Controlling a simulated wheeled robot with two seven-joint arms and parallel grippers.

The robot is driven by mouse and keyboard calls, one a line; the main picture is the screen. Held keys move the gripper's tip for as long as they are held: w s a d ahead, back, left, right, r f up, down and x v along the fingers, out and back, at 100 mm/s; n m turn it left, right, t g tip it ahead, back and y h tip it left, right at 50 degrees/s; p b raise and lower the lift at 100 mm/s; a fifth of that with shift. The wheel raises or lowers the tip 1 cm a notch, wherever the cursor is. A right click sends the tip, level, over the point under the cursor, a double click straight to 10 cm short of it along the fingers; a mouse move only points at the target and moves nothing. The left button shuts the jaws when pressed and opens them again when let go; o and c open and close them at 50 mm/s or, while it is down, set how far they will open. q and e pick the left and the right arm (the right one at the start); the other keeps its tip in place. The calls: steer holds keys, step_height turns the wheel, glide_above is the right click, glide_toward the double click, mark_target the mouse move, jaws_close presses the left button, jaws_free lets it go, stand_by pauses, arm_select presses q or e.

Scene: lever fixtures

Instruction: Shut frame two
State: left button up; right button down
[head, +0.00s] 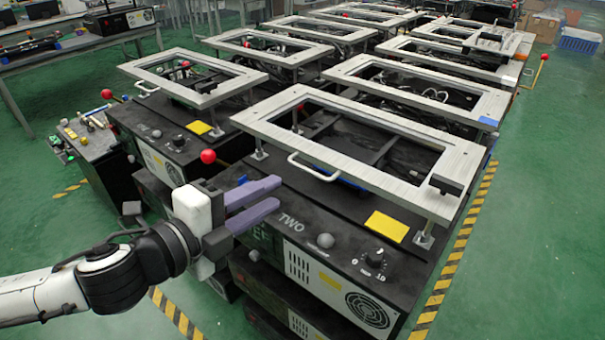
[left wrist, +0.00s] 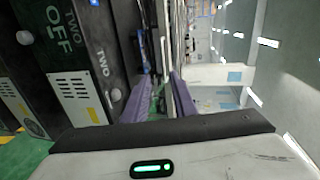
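Frame two is the silver rectangular frame (head: 400,185) on the dark box (head: 300,235) marked TWO. It sits raised above the box top on short posts, with a white handle (head: 313,172) on its near left edge. A lever with a red ball (head: 208,156) stands to the left of this box; I cannot tell which fixture it belongs to. My left gripper (head: 280,191) has purple fingers apart with nothing between them, left of and below the handle. In the left wrist view its fingers (left wrist: 158,85) are spread beside the box, whose display reads OFF (left wrist: 56,35). My right gripper is not in view.
A similar fixture with a silver frame (head: 195,78) stands behind and left, and several more stretch to the back. A bench (head: 85,45) is at the far left. Green floor (head: 540,220) is free to the right, past a yellow-black stripe (head: 460,245).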

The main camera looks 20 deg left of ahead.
arm_select(q)
steer(key=p+x, duration=0.1)
steer(key=x, duration=0.9)
steer(key=shift+r, duration=0.4)
steer(key=shift+w, duration=0.15)
steer(key=shift+c, duration=0.5)
jaws_close()
stand_by(0.3)
